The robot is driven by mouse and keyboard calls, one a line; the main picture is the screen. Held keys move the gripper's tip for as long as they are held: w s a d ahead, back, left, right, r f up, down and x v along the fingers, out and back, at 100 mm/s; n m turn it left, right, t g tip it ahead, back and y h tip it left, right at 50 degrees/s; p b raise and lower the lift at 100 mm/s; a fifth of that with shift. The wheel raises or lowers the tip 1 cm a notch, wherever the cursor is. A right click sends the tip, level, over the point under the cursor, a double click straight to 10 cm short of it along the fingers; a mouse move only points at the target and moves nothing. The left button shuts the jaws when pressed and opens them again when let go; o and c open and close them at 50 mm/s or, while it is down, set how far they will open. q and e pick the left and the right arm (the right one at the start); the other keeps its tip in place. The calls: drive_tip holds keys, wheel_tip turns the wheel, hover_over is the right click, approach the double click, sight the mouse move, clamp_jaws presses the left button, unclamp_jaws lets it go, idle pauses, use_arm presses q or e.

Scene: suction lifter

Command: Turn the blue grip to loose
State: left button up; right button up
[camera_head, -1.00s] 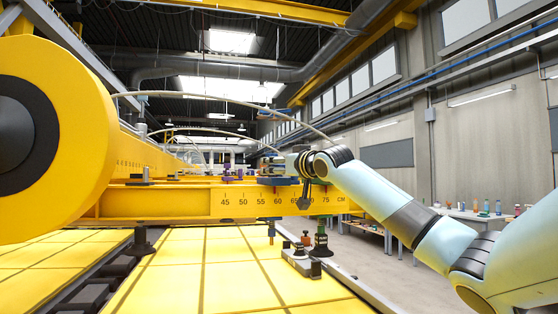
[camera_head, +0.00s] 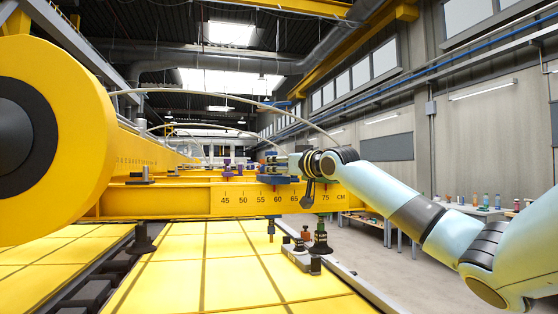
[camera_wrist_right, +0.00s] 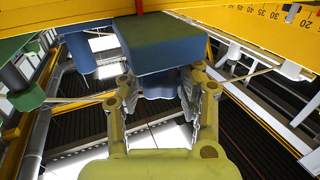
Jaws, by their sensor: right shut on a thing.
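The blue grip (camera_wrist_right: 160,48) fills the top middle of the right wrist view as a blue block with a rounded part under it. My right gripper (camera_wrist_right: 160,88) is shut on it, one finger on each side; the exact contact is partly hidden. In the head view the gripper (camera_head: 290,164) reaches in from the right, at the yellow beam (camera_head: 190,201) with its centimetre scale, near the 60 to 65 marks. Blue parts (camera_head: 270,180) show just under and beside it. Any loose marking is too small to read. My left gripper is not in view.
A big yellow round part (camera_head: 85,130) blocks the left side. Purple-topped fittings (camera_head: 227,169) stand further left along the lifter. Yellow panels (camera_head: 215,265) lie below, with a small green-and-black fitting (camera_head: 320,238) at their right. A table with bottles (camera_head: 470,212) stands at the back right.

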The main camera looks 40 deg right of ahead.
drive_tip(key=shift+d+y, duration=0.1)
drive_tip(key=shift+y, duration=0.4)
drive_tip(key=shift+n+y, duration=0.3)
drive_tip(key=shift+n, duration=0.1)
drive_tip(key=y+b, duration=0.1)
drive_tip(key=b, duration=0.1)
drive_tip(key=n+y+b, duration=0.1)
drive_tip(key=b, duration=0.1)
drive_tip(key=shift+f, duration=0.35)
drive_tip(key=shift+r+n+y+b, duration=0.2)
drive_tip(key=shift+n+y+b, duration=0.2)
drive_tip(key=shift+b, duration=0.05)
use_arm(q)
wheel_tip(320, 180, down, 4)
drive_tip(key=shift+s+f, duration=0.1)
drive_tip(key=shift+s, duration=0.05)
use_arm(e)
drive_tip(key=shift+r, duration=0.1)
drive_tip(key=o, duration=1.2)
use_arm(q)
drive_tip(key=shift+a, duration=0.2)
use_arm(e)
drive_tip(key=shift+r, duration=0.2)
